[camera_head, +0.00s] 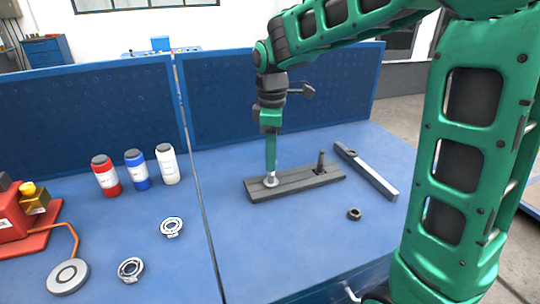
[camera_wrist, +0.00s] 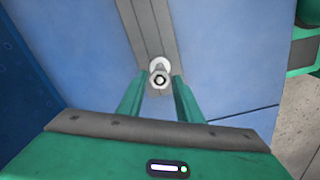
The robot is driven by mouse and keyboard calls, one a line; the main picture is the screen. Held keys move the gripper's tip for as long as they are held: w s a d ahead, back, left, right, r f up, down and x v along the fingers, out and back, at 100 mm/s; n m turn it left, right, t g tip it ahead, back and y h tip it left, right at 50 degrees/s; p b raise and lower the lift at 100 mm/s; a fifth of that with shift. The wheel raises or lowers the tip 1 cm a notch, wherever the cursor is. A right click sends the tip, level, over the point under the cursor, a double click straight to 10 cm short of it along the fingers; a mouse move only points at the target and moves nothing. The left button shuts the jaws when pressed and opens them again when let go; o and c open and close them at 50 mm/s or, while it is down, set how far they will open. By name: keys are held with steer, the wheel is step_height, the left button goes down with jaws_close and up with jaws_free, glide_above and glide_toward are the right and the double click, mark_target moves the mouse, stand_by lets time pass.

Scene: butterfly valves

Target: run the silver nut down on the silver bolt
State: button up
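The silver bolt (camera_wrist: 159,80) stands on a dark grey bar (camera_head: 300,181). In the wrist view its end shows inside a pale ring that looks like the silver nut (camera_wrist: 152,79). A pale round disc or flange (camera_wrist: 161,63) lies behind it, on the bar. In the head view the silver parts (camera_head: 270,182) sit at the bar's left end, right under my gripper (camera_head: 271,170). My gripper points down. In the wrist view its two fingers (camera_wrist: 159,84) stand on either side of the nut with a visible gap. How far down the nut sits is unclear.
A dark bolt (camera_head: 320,162) stands at the bar's right end, and a dark nut (camera_head: 354,214) lies in front. A long grey bar (camera_head: 366,172) lies to the right. Bottles (camera_head: 137,170), two metal rings (camera_head: 171,227) and a red device (camera_head: 20,222) are at left. A blue panel stands behind.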

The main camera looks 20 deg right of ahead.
steer(key=n, duration=0.6)
steer(key=shift+n, duration=0.4)
steer(key=shift+c, duration=0.6)
jaws_close()
steer(key=m, duration=0.5)
steer(key=shift+m, duration=0.4)
steer(key=m, duration=0.5)
jaws_free()
steer(key=shift+m, duration=0.6)
steer(key=o, duration=0.5)
steer(key=shift+c, duration=0.2)
steer(key=shift+r, duration=0.1)
